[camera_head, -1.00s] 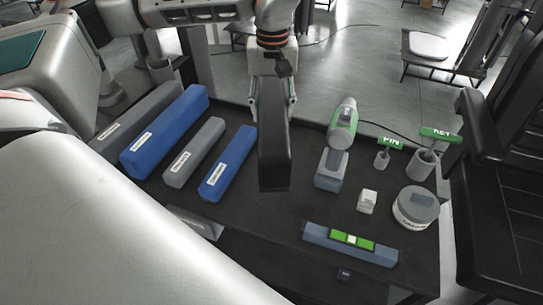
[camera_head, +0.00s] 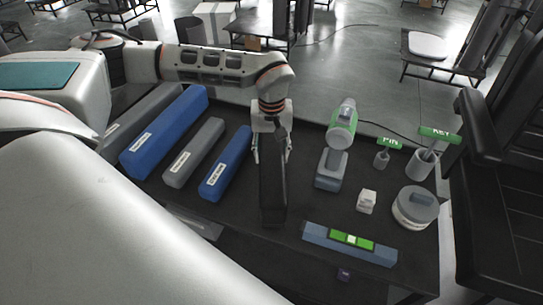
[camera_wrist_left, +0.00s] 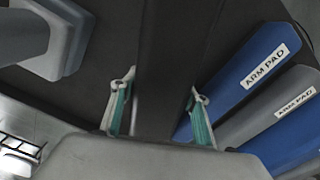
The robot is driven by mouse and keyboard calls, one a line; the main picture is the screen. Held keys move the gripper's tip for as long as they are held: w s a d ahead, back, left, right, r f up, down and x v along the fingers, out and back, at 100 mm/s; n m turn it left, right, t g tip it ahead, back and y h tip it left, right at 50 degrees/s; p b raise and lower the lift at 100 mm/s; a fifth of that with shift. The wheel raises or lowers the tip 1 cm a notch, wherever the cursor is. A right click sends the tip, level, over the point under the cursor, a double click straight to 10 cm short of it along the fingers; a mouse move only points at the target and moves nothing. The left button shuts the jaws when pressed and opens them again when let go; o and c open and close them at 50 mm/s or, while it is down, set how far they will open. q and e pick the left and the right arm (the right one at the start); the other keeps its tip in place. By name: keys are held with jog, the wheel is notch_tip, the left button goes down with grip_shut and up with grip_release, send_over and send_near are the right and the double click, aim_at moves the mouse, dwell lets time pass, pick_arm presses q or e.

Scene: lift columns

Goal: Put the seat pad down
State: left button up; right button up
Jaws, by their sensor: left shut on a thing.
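My left gripper (camera_head: 272,150) is shut on a long black pad (camera_head: 272,190), taken here as the seat pad. The pad lies lengthwise over the dark table (camera_head: 235,225), between the smaller blue pad and the drill. In the left wrist view, the teal-lined fingers (camera_wrist_left: 160,110) sit on either side of the black pad (camera_wrist_left: 170,55). I cannot tell whether its underside touches the table. No label shows on it. My right gripper is not in view.
Left of the pad lie a small blue pad (camera_head: 226,165), a grey pad (camera_head: 194,153) and a larger blue pad (camera_head: 165,132). Right of it stand a green-grey drill (camera_head: 332,165), a white block (camera_head: 366,201), a round grey container (camera_head: 414,207) and a level (camera_head: 350,244).

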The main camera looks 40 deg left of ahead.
pick_arm(q)
jog(key=shift+f, duration=0.6)
jog(key=o, duration=1.2)
jog(key=shift+f, duration=0.2)
jog(key=shift+r, duration=0.1)
notch_tip(320, 180, up, 12)
jog(key=shift+r, duration=0.1)
